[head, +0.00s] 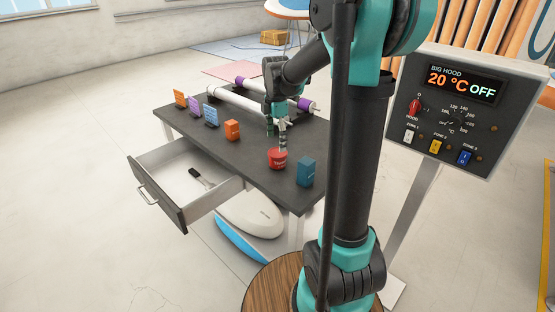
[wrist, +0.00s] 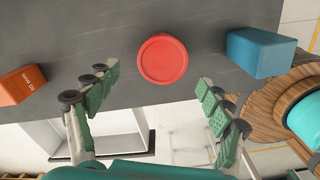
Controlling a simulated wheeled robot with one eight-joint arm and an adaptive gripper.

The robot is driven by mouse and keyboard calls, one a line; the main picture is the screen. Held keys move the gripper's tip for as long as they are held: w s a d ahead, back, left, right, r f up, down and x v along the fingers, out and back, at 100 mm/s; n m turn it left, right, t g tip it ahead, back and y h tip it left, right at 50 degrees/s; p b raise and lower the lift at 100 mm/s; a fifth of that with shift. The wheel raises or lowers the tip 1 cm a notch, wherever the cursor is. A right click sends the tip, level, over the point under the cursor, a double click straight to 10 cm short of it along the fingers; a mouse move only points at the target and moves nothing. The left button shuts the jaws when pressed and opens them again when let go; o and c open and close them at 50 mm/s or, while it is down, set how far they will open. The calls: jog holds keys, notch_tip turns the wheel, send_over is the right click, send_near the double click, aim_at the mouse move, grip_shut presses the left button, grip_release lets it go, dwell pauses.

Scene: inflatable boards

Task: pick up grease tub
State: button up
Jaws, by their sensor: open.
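The grease tub is a small round red tub (head: 277,158) on the dark table, near its front edge. In the wrist view its red lid (wrist: 163,60) shows from above, beyond my fingertips and roughly centred between them. My gripper (head: 277,138) is above the tub, fingers pointing down. In the wrist view my gripper (wrist: 155,85) is open with nothing between its fingers. In the head view the fingertips are close over the tub; whether they touch it I cannot tell.
A blue box (head: 305,171) stands right of the tub and an orange box (head: 232,130) left of it. Several small cards and a white roller (head: 248,106) are farther back on the table (head: 254,160). An open drawer (head: 184,181) holding a dark-handled tool juts out at left.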

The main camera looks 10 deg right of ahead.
aim_at(278, 152)
jog(key=shift+s+d+f, duration=0.1)
jog(key=shift+d+f, duration=0.05)
jog(key=shift+f, duration=1.65)
jog(key=shift+d+f, duration=0.1)
jog(key=shift+f, duration=1.65)
jog(key=c, duration=1.3)
